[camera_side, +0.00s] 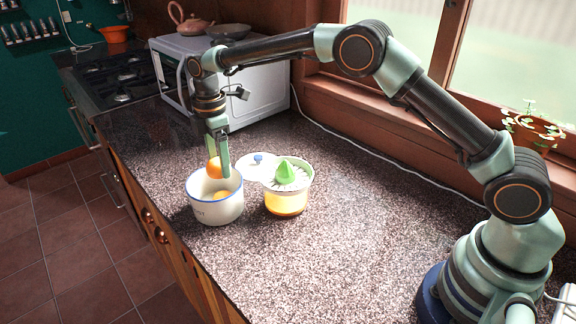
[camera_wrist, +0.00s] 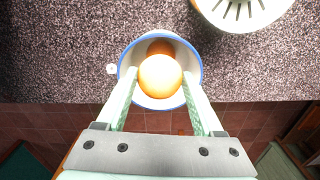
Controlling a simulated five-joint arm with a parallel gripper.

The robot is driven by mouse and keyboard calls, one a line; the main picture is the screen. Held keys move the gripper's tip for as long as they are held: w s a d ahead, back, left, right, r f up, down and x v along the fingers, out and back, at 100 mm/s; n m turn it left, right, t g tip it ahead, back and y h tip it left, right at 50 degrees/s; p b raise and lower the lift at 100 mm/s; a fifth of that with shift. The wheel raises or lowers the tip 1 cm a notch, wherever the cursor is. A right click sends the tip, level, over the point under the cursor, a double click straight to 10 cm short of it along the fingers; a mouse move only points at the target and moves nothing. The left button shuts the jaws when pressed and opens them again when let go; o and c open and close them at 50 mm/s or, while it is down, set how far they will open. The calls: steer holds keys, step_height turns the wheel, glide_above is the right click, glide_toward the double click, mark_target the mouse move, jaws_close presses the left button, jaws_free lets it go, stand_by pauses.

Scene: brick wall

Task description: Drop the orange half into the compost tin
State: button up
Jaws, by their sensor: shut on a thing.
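The compost tin (camera_side: 216,208) is a white pot with a blue rim, standing upright near the counter's front edge. My gripper (camera_side: 219,170) points down over the tin's mouth and is shut on an orange half (camera_side: 214,168), held at about rim height. In the wrist view the orange half (camera_wrist: 160,76) sits between my two fingers (camera_wrist: 160,85), with the tin's blue rim (camera_wrist: 126,58) around it. Another orange piece (camera_side: 222,195) lies inside the tin; in the wrist view it is partly hidden behind the held half.
A juicer (camera_side: 287,190) with a green cone stands just right of the tin. A white lid with a blue knob (camera_side: 257,165) lies behind them. A white microwave (camera_side: 245,90) stands at the back left.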

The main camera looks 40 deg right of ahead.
steer(key=shift+f, duration=1.25)
steer(key=o, duration=1.6)
steer(key=shift+c, duration=0.2)
step_height(320, 180, up, 12)
steer(key=shift+r, duration=0.1)
